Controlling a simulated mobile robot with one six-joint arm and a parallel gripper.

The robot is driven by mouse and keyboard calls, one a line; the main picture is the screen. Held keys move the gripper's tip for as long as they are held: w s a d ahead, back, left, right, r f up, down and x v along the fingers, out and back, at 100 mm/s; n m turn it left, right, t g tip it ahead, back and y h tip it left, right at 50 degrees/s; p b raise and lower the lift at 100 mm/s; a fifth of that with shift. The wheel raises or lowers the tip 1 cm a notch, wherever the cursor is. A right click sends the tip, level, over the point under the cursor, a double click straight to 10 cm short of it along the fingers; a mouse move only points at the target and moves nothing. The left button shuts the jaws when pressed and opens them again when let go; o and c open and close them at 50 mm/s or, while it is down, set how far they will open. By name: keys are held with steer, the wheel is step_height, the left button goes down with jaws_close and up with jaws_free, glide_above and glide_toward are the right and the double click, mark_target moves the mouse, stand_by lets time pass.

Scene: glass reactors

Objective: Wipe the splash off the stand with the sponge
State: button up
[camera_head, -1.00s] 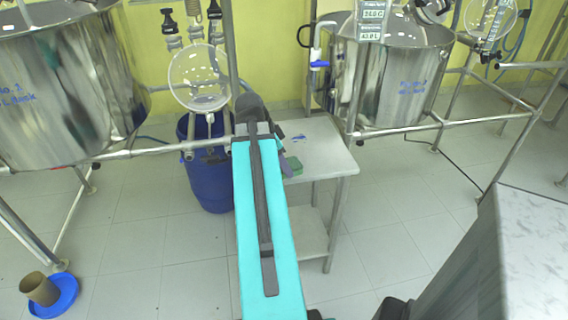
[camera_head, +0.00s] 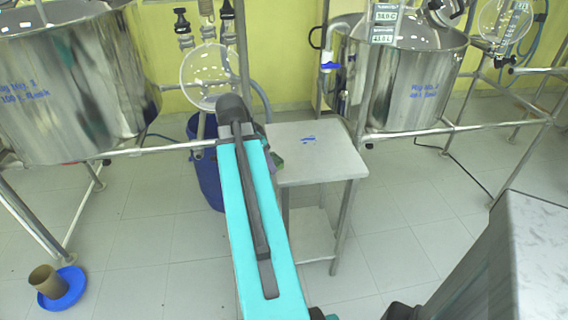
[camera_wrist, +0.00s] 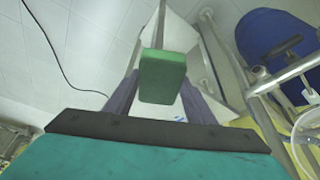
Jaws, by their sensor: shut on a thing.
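The stand (camera_head: 335,165) is a small light-grey table with a lower shelf, in the middle of the head view. The splash (camera_head: 308,139) is a small blue mark on its top, toward the back; part of it shows in the wrist view (camera_wrist: 181,118) below the sponge. My gripper (camera_wrist: 160,88) is shut on the green sponge (camera_wrist: 162,76), which sits between its two dark fingers. In the head view the sponge (camera_head: 277,162) is a small green patch by the stand's left edge, mostly hidden by my arm. I cannot tell its height above the top.
A blue barrel (camera_head: 206,170) stands left of the stand, under a round glass vessel (camera_head: 208,75). Steel reactors stand left (camera_head: 70,90) and right (camera_head: 400,85) in pipe frames. A blue dish with a brown cup (camera_head: 47,281) lies on the floor.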

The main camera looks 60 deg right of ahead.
steer(key=w+a+r+n+t, duration=0.2)
steer(key=w+a+n, duration=0.4)
steer(key=w+a, duration=0.45)
steer(key=w+a+r+n+t, duration=0.2)
steer(key=w+a+n, duration=0.4)
steer(key=w+a, duration=0.4)
steer(key=w+a+r+n+y, duration=0.1)
steer(key=w+a+n, duration=0.2)
steer(key=a, duration=0.6)
steer(key=w+a+r+n+t+y, duration=0.1)
steer(key=w+a+n, duration=0.3)
steer(key=a, duration=0.5)
steer(key=w+a+r+n+t+y, duration=0.1)
steer(key=w+a+r+n+y, duration=0.1)
steer(key=a, duration=0.7)
steer(key=shift+w+n, duration=0.8)
steer(key=shift+w, duration=0.2)
steer(key=shift+d, duration=0.15)
